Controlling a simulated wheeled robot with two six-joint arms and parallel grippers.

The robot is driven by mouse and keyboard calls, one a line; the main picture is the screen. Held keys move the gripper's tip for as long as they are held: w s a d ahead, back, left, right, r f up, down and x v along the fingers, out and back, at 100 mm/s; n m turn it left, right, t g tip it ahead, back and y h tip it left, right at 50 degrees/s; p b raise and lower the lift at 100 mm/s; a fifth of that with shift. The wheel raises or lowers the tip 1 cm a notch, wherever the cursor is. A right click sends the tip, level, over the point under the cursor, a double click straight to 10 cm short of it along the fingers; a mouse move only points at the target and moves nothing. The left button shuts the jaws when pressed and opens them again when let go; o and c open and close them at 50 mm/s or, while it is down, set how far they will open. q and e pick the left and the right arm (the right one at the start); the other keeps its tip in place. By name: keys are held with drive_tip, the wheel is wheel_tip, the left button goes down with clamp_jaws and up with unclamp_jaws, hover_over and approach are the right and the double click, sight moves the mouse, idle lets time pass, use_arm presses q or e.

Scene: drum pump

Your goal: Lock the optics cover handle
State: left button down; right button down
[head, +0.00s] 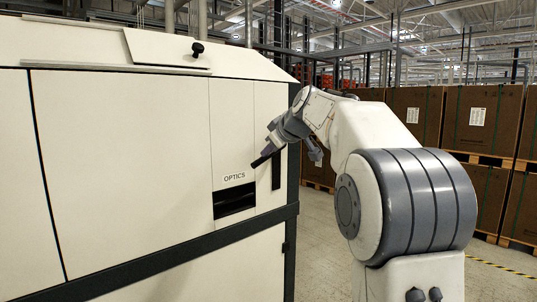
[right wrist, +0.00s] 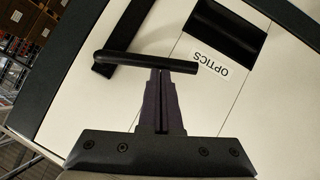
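The optics cover is a pale panel labelled OPTICS (head: 234,178) on the machine's front. Its black handle (head: 263,158) stands swung out from the top end of a dark upright strip (head: 276,172). In the right wrist view the handle bar (right wrist: 150,60) runs across my fingertips, its free end on the side of the OPTICS label (right wrist: 208,65). My right gripper (right wrist: 162,73) has its dark fingers together with only a thin line between them. The tips meet or lie just behind the bar; I cannot tell if they touch it. My left gripper is not in view.
A dark recessed slot (head: 234,203) lies below the label. A knob (head: 198,48) sits on the machine's sloping top. Stacked brown boxes (head: 483,120) stand behind on the right, with open floor between them and the machine.

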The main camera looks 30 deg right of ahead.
drive_tip(key=w+d+f+n+t+h+b, duration=0.1)
drive_tip(key=d+f+n+t+h+b, duration=0.3)
drive_tip(key=b, duration=1.6)
wheel_tip(320, 180, down, 5)
drive_tip(key=d+n+h, duration=0.1)
drive_tip(key=d+n, duration=0.1)
drive_tip(key=n, duration=0.2)
drive_tip(key=shift+w+r+t, duration=0.2)
drive_tip(key=shift+w+t, duration=0.1)
drive_tip(key=shift+w, duration=0.05)
drive_tip(key=shift+b, duration=0.3)
